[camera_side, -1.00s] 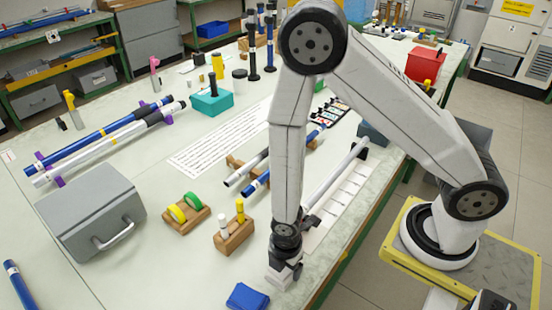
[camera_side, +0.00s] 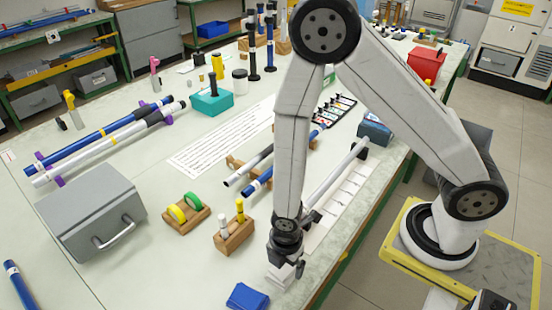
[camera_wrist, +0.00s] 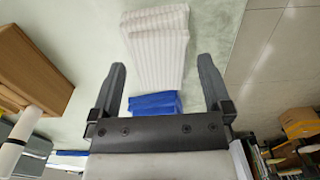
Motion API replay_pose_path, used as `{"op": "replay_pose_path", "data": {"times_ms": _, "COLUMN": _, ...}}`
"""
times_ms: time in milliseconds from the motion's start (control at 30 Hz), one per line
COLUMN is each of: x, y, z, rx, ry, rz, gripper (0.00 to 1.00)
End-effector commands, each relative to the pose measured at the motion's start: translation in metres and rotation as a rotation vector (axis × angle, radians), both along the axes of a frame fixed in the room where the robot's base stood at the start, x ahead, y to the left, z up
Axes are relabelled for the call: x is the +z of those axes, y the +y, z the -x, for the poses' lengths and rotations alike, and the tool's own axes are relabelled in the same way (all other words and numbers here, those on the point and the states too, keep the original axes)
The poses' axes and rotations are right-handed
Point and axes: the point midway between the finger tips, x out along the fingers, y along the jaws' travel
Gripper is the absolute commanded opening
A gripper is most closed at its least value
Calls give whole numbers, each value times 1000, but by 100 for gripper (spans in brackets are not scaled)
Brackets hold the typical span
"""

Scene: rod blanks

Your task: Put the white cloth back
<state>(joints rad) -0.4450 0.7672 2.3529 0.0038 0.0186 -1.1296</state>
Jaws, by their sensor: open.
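The white cloth (camera_wrist: 157,45) is a folded, ribbed strip on the table in the wrist view, lying between and beyond my fingers. It also shows in the side view (camera_side: 279,282), partly hidden below my gripper (camera_side: 286,264). A folded blue cloth lies at its near end in the wrist view (camera_wrist: 155,103) and beside it in the side view (camera_side: 247,296). My gripper (camera_wrist: 161,62) is open, one finger on each side of the white cloth with gaps to both. The height of the fingertips above the table is hard to tell.
A wooden block with white and yellow pegs (camera_side: 235,235) stands just left of my gripper. A long rod (camera_side: 336,172) lies on the right behind it. A grey case (camera_side: 92,218) and a tape holder (camera_side: 187,213) stand further left. The table's green edge is close on the right.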

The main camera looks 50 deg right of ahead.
Motion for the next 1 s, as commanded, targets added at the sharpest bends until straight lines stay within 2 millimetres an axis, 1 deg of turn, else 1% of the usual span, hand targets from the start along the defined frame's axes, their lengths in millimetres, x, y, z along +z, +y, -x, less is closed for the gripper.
{"op": "replay_pose_path", "data": {"times_ms": 200, "x": 20, "y": 0, "z": -1, "rx": 0, "ry": -5, "rz": 0, "gripper": 100}}
{"op": "replay_pose_path", "data": {"times_ms": 1000, "x": 91, "y": 0, "z": 0, "rx": 0, "ry": -5, "rz": 1, "gripper": 100}}
